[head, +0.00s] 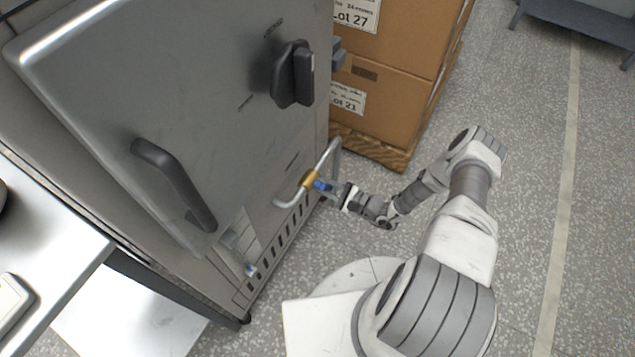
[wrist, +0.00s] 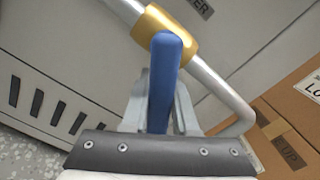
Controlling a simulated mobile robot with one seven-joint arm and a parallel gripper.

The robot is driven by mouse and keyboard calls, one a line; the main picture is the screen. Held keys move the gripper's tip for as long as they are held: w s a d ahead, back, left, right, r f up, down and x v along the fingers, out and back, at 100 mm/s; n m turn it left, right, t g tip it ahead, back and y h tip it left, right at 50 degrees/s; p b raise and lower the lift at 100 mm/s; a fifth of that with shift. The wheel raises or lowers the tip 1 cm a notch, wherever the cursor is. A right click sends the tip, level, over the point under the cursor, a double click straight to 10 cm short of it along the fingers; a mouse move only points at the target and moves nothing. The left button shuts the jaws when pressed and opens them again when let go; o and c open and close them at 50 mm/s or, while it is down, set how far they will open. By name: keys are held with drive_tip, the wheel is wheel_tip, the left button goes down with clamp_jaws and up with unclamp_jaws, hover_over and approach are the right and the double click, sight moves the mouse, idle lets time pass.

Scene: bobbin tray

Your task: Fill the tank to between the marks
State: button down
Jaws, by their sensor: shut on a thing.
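A grey metal pipe (head: 331,156) loops out from the low front of a steel cabinet (head: 215,75), with a brass valve (head: 310,179) on it. The valve's blue lever (head: 323,186) points outward, roughly across the pipe. My gripper (head: 338,190) is at the lever. In the wrist view, the blue lever (wrist: 166,75) stands between the fingers of my gripper (wrist: 162,100), which is shut on it; the brass valve body (wrist: 162,30) is just beyond. I cannot make out a tank level or its marks in either view.
A pale recessed panel (head: 240,237) and a small blue and white part (head: 250,269) are low on the cabinet. A black door handle (head: 175,183) and black latch (head: 293,75) stick out above. Cardboard boxes (head: 395,105) on a pallet stand behind.

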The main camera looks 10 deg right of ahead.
drive_tip(key=shift+d, duration=0.1)
drive_tip(key=c, duration=0.7)
unclamp_jaws()
drive_tip(key=p+v, duration=0.2)
drive_tip(key=v, duration=1.5)
drive_tip(key=shift+s+d, duration=0.15)
drive_tip(key=shift+s, duration=0.05)
